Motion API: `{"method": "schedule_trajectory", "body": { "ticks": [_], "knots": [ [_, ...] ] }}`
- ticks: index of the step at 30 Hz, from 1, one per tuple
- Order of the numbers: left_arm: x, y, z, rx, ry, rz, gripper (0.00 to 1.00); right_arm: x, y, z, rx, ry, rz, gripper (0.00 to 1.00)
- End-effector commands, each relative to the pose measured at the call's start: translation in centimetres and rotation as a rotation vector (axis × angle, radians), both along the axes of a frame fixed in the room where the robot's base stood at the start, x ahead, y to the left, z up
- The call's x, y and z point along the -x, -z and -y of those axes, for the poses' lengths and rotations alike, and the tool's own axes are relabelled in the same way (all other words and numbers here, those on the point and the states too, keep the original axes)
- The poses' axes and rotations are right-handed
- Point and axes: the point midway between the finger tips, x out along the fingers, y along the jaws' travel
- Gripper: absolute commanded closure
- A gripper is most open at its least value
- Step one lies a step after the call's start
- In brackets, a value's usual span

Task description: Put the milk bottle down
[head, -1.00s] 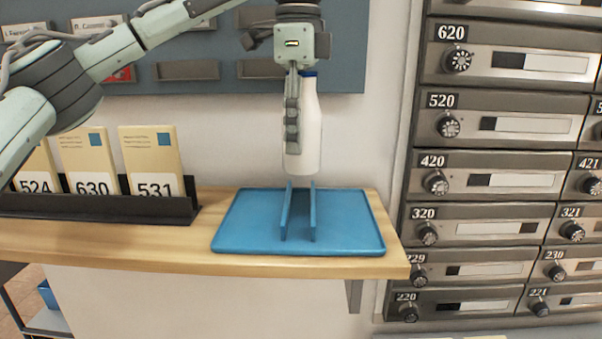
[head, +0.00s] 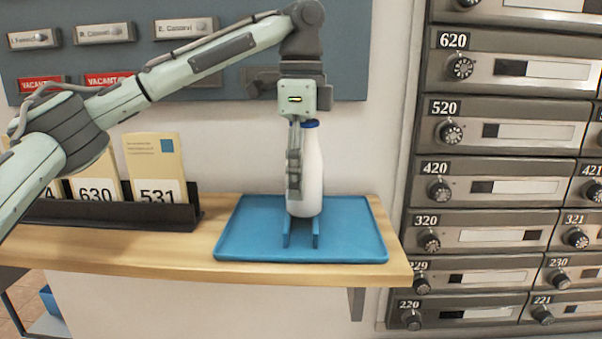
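The milk bottle (head: 311,170) is white with a blue cap and is upright above the rear part of the blue tray (head: 351,240). Its base shows at the back of two upright blue rails (head: 316,238) on the tray and hides part of them. I cannot tell whether the base touches the tray. My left gripper (head: 295,190) points down, its dark finger in front of the bottle's left side. It is shut on the bottle; the far finger is hidden. My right gripper is not in view.
The tray lies on a wooden shelf (head: 120,250). A black holder (head: 110,214) with numbered cards stands to the left. Numbered metal mailboxes (head: 510,133) rise on the right. A grey-blue board (head: 345,60) with name plates hangs behind.

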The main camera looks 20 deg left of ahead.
Motion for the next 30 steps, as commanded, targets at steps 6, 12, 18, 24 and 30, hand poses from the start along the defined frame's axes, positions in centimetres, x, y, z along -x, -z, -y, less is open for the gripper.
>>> {"method": "schedule_trajectory", "body": {
  "ticks": [6,12,18,24,30],
  "knots": [
    [0.0,0.0,0.0,0.000,0.000,0.000,0.27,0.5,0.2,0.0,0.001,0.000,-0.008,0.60],
    [0.0,-0.4,0.0,0.000,0.000,0.001,0.27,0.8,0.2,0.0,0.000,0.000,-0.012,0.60],
    [0.0,-3.3,0.1,0.001,0.000,0.003,0.27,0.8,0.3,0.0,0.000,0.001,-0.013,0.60],
    [0.0,-7.8,0.0,-0.002,-0.002,0.006,0.27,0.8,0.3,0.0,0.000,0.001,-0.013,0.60],
    [0.0,-11.1,0.0,-0.001,-0.002,0.003,0.27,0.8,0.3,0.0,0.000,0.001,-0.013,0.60]
  ]
}}
